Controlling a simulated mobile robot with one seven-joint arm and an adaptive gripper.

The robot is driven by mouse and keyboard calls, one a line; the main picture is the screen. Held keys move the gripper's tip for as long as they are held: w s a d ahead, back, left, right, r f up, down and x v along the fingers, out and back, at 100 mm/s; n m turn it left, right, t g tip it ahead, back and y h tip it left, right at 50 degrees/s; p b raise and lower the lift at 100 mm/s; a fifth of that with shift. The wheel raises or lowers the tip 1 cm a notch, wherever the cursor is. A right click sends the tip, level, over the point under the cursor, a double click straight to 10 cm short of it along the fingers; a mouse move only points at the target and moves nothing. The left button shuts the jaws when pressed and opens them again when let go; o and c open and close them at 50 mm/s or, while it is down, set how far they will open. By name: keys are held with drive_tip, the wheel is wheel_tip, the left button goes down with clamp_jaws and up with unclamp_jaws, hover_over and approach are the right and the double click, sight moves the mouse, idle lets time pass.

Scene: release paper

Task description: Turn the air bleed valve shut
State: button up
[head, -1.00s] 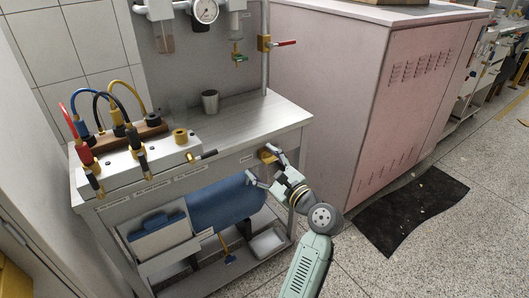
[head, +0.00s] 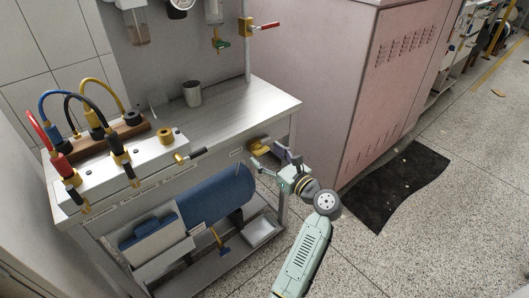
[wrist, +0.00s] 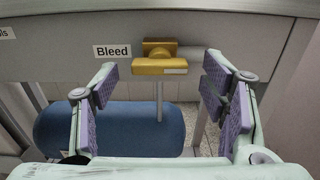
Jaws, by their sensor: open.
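The brass bleed valve (wrist: 158,62) sits on the bench's front rail beside a white "Bleed" label (wrist: 112,51). It also shows in the head view (head: 258,146), low at the bench's right end. In the wrist view its yellow front bar lies about level across the picture, with a thin grey rod hanging below. My gripper (wrist: 160,72) is open, with its purple-padded fingers to the left and right of the valve. Neither finger appears to touch it. In the head view my gripper (head: 271,160) is just in front of the bench's right corner.
A blue tank (head: 215,198) lies under the bench (head: 225,110). A brass valve with a black handle (head: 190,156) sticks out of the front further left. A pink cabinet (head: 330,90) stands close on the right. The floor in front is clear apart from a black mat (head: 400,188).

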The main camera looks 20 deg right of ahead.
drive_tip(key=shift+x, duration=0.8)
drive_tip(key=shift+c, duration=0.3)
drive_tip(key=c, duration=1.1)
